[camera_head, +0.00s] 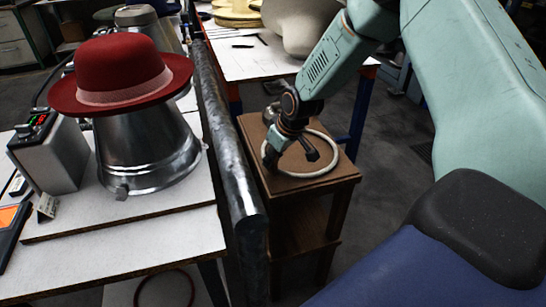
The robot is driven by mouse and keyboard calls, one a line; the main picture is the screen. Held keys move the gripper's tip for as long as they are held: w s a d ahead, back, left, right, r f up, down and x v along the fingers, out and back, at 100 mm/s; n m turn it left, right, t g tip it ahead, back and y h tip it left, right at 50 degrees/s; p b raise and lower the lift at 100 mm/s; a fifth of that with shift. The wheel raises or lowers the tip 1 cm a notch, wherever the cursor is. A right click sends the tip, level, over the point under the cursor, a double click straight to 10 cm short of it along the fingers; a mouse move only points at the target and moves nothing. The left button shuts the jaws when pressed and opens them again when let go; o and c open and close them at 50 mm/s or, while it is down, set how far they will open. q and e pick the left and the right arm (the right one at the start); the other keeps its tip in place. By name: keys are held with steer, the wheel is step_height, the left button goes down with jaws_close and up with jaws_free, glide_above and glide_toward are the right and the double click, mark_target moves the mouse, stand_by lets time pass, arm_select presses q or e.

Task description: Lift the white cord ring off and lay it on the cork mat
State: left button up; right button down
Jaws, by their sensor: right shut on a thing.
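The white cord ring (318,172) is a pale loop over the brown top of a small wooden stand, right of the bench. My right gripper (275,158) reaches down from the upper right and is shut on the ring's left side. The ring looks nearly level, at or just above the brown top; I cannot tell whether it touches. The stand's top (340,177) is flat and brown; I cannot make out a separate cork mat on it. My left gripper is not in view.
A red hat (118,68) sits on a metal block (145,155) on the white-topped bench (130,230). A grey control box (52,155) stands left of it. A thick dark metal bar (225,130) runs along the bench's right edge, close to the stand.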

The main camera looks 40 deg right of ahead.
steer(key=shift+s+r+p, duration=0.1)
steer(key=shift+s+p, duration=0.1)
steer(key=shift+p, duration=0.15)
stand_by(0.5)
steer(key=shift+w+f+b, duration=0.15)
steer(key=shift+f+b, duration=0.1)
steer(key=shift+b, duration=0.05)
stand_by(0.3)
steer(key=shift+d, duration=0.1)
steer(key=c, duration=1.1)
jaws_free()
steer(key=shift+c, duration=0.2)
steer(key=w+p+v, duration=0.1)
steer(key=p+v, duration=0.6)
steer(key=p, duration=0.3)
steer(key=shift+r+p, duration=0.3)
steer(key=shift+r, duration=0.15)
steer(key=shift+f, duration=0.1)
